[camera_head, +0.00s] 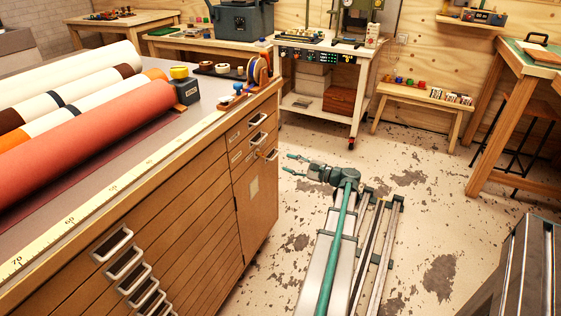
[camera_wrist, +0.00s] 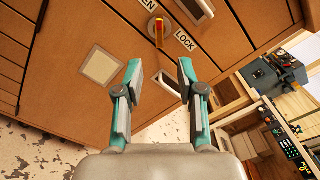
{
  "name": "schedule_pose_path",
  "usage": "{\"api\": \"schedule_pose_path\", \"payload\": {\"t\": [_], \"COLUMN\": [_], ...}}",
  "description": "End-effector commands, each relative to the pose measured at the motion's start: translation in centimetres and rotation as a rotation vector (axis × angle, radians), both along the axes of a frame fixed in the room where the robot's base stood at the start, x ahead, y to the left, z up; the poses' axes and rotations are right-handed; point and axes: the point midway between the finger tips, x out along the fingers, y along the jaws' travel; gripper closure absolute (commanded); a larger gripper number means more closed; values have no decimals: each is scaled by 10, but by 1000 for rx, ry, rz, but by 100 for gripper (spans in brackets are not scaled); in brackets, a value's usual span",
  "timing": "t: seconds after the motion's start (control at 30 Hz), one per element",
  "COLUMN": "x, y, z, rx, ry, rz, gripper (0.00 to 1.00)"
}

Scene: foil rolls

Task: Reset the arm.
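My gripper (camera_head: 288,163) is at the end of my arm, low over the floor to the right of the wooden cabinet (camera_head: 180,225). In the wrist view my gripper (camera_wrist: 159,66) has its two teal fingers spread wide apart, with nothing between them. Beyond the fingers is the cabinet front, with a red and yellow knob (camera_wrist: 159,32) between a LOCK label (camera_wrist: 185,40) and a partly cut-off label ending in EN. The fingers appear apart from the cabinet.
Several rolls, one of them red (camera_head: 90,140), lie on the cabinet top. A white cart (camera_head: 318,80) and a low bench (camera_head: 425,95) stand at the back. A wooden table (camera_head: 500,115) is at the right. Bare floor (camera_head: 420,185) lies right of my arm.

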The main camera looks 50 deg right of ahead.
Motion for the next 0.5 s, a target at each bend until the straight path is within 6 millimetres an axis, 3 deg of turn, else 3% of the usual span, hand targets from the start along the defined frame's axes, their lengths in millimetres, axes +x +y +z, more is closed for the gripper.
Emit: {"api": "schedule_pose_path", "payload": {"t": [0.17,0.5], "x": [-11,-12], "y": [-2,-3], "z": [0,0], "rx": [0,0], "ry": [0,0], "rz": [1,1], "gripper": [61,61]}}
